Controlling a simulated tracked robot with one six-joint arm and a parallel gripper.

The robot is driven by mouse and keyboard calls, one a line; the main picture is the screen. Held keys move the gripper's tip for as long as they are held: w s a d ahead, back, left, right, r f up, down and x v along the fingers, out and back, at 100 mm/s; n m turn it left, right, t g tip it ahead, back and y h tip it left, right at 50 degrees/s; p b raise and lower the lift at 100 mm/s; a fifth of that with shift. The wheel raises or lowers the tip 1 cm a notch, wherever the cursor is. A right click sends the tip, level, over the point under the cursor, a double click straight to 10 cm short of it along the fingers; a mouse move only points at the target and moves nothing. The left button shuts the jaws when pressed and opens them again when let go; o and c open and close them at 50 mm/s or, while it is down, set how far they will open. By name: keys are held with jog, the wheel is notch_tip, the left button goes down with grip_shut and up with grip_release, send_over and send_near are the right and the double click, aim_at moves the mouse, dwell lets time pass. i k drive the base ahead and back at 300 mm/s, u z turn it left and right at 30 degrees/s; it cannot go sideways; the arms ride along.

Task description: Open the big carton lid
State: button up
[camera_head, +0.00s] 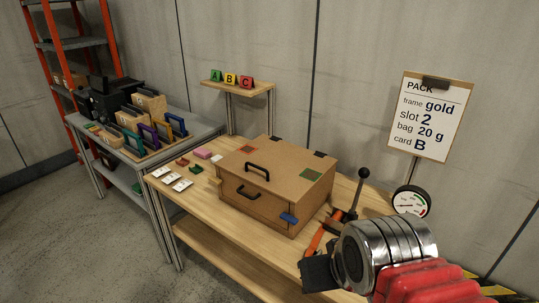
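The big carton (262,212) is a brown box on the wooden table. Its lid (285,163) lies flat and looks shut. A black handle (257,171) stands on the lid near its front edge, and a second black handle (248,192) is on the front wall. A blue tab (289,218) sits at the front right corner. Dark pieces show along the lid's back edge. My gripper (318,272) is at the lower right, in front of and right of the carton, apart from it. Its fingers are not clearly shown.
A black-knobbed lever (358,190) and a round gauge (411,201) stand right of the carton. Small cards (172,178) and coloured pieces lie on the table (200,212) to its left. Lettered cards A, B, C (231,79) stand on a shelf behind. A sign (432,115) stands at the right.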

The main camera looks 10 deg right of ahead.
aim_at(287, 171)
jog(key=z, duration=0.05)
jog(key=k, duration=1.35)
jog(key=u, duration=0.35)
jog(key=i, duration=1.2)
jog(key=u, duration=0.55)
jog(key=i, duration=0.8)
